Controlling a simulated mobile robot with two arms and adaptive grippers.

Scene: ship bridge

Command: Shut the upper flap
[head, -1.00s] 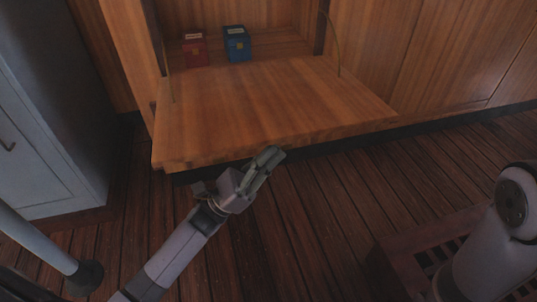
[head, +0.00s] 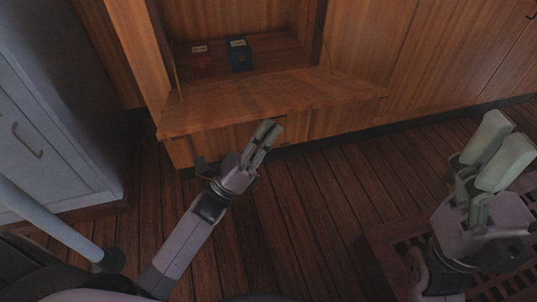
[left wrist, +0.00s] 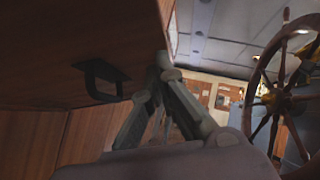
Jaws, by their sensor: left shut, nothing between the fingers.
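The upper flap (head: 270,102) is a wooden panel hinged at its lower edge on a cabinet. In the head view it stands partly raised, tilted up from level, with a thin stay at each side. My left gripper (head: 264,134) is shut and empty, at the flap's near edge. In the left wrist view its fingertips (left wrist: 164,62) are close by the flap's outer face (left wrist: 75,35), which bears a black handle (left wrist: 101,78). I cannot tell if they touch. My right gripper (head: 498,150) is at the right, away from the flap; its finger gap is unclear.
A red box (head: 201,60) and a blue box (head: 240,54) stand inside the compartment. A grey cabinet (head: 50,120) stands at the left. A slatted wooden platform (head: 385,245) lies at the right. A ship's wheel (left wrist: 275,85) shows in the left wrist view.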

